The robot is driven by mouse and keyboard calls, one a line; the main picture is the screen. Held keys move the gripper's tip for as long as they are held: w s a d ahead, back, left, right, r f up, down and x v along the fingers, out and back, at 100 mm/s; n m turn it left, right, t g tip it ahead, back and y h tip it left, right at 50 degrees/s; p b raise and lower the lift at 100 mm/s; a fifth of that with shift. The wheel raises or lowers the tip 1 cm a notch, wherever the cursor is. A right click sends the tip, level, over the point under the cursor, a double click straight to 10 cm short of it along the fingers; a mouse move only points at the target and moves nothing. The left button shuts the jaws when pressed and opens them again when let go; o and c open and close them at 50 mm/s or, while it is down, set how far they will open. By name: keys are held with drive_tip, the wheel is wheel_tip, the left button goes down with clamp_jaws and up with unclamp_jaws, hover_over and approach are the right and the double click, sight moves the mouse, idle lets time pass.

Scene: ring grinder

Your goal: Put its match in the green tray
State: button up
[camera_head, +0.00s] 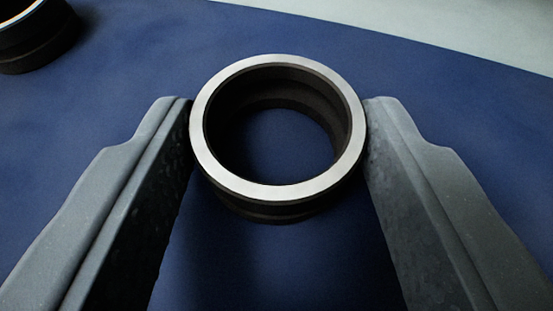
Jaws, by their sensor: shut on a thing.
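A dark ring with a bright silver top face (277,190) sits upright between the two fingers of my gripper (278,130). The gripper is shut on the ring, with one fingertip touching its left side and the other its right side. Blue surface shows through the ring's open middle. I cannot tell whether the ring rests on the surface or is held just above it. The green tray is not in view.
A second dark ring (32,45), with a bright rim, is cut off at the top left corner. The blue surface (450,110) is clear to the right. Its far edge runs along the upper right, with a pale area beyond.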

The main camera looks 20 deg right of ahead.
drive_tip(key=o, duration=1)
drive_tip(key=shift+o, duration=0.2)
drive_tip(key=shift+s+a+r, duration=0.1)
drive_tip(key=shift+s+r, duration=0.15)
drive_tip(key=shift+s, duration=0.15)
drive_tip(key=v, duration=1.1)
